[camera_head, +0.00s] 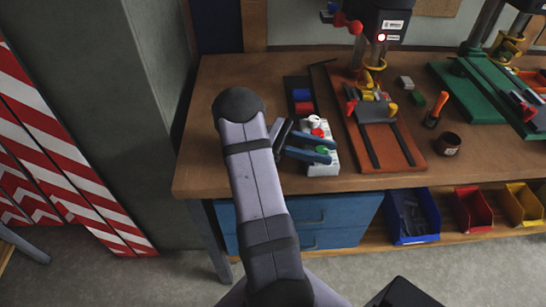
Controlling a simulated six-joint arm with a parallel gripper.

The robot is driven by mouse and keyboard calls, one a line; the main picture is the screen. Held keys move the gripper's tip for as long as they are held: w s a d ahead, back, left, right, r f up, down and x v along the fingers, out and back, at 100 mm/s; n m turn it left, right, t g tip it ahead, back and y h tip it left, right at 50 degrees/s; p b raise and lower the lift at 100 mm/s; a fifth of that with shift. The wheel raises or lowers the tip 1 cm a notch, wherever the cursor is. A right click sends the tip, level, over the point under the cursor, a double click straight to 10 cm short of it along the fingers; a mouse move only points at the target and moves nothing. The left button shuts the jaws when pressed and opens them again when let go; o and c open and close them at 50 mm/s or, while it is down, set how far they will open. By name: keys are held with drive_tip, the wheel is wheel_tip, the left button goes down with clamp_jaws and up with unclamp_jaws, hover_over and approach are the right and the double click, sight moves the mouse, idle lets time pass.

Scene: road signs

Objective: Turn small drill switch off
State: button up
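A light grey switch box (325,168) sits on the wooden workbench, left of the red-based drill press (402,150). Its top carries a white knob (314,120), a red button (318,132) and a green button (323,149). My gripper (330,152) is over the box, its two blue fingers apart with the green button showing between them. It is open and holds nothing. The fingers hide part of the box, and I cannot tell whether they touch it.
A dark tray (299,84) with red and blue items lies behind the switch box. An orange-handled tool (436,109) and a brown cup (447,144) stand right of the drill base. A green-based machine (497,92) is farther right. Coloured bins sit below the bench (240,80).

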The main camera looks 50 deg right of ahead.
drive_tip(key=shift+n+h, duration=0.3)
drive_tip(key=shift+h, duration=0.1)
